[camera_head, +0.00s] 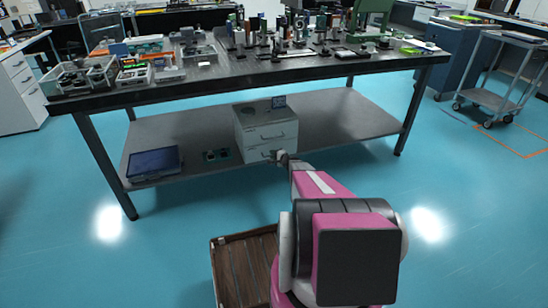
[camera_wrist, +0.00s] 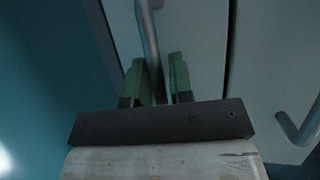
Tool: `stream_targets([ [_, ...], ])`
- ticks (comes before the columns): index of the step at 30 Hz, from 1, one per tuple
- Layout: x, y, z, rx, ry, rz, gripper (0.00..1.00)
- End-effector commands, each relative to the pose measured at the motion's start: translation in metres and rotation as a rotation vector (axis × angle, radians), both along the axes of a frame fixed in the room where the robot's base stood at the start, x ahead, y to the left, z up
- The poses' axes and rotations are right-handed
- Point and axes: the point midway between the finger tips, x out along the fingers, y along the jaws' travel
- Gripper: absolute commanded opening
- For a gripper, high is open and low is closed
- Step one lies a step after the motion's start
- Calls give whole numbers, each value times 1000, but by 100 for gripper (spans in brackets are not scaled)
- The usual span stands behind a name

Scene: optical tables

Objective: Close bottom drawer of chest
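The small white chest (camera_head: 266,124) stands on the table's lower shelf, and its drawer fronts face me. The bottom drawer (camera_head: 256,153) is low on its front and partly hidden by my gripper (camera_head: 282,158). In the wrist view a drawer front (camera_wrist: 195,50) fills the middle, with a grey bar handle (camera_wrist: 148,30) running down between the green fingers of my gripper (camera_wrist: 160,75). The fingers stand apart on either side of the handle, and a narrow gap shows beside it. How far the bottom drawer stands out is hard to tell.
A neighbouring drawer front with its handle (camera_wrist: 298,128) is at the right of the wrist view. A dark blue box (camera_head: 153,163) lies on the shelf (camera_head: 345,118) to the left. A wooden crate (camera_head: 240,268) is on the floor beside my arm. Table legs bound both sides.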

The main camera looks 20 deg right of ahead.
Motion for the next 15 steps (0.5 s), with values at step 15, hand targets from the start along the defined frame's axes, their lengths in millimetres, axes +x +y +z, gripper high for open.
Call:
stream_targets([
  [15, -9, -4, 2, -1, 0, 0, 36],
])
